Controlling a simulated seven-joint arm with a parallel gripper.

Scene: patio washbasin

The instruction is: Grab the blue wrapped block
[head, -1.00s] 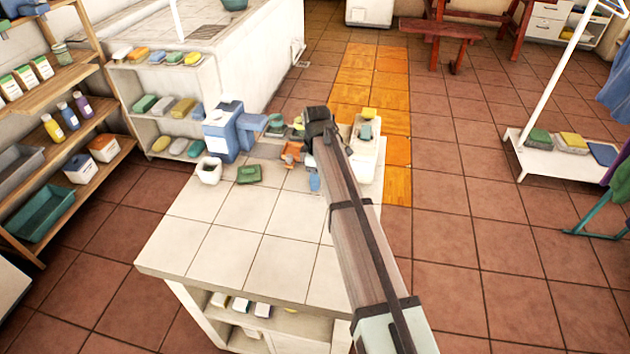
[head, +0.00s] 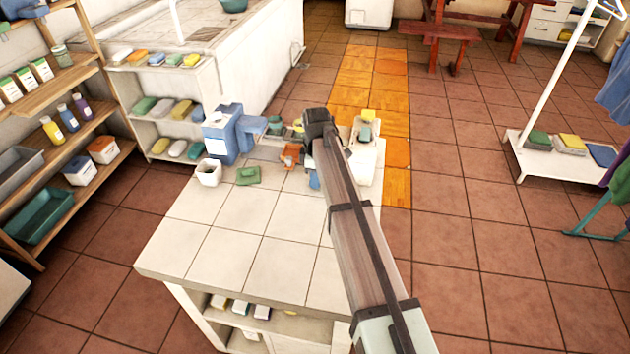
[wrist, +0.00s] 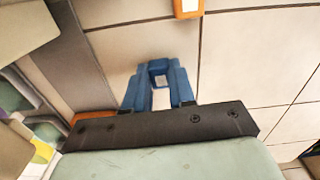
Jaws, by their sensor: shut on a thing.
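The blue wrapped block (wrist: 157,70), with a white label, sits between the fingers of my gripper (wrist: 158,78) in the wrist view. The two blue fingers are shut on its sides. White tiles lie beyond it; I cannot tell how far it is above them. In the head view my arm hides most of the gripper. A small blue patch (head: 314,180) shows beside the arm above the worktop; I cannot tell whether it is block or finger.
The white-tiled worktop (head: 240,215) is clear in front. A blue dispenser (head: 220,135), white cup (head: 208,172) and green block (head: 248,175) stand at its back left. An orange thing (head: 291,155) lies close left of my arm. A pale stand (head: 365,165) is at the right.

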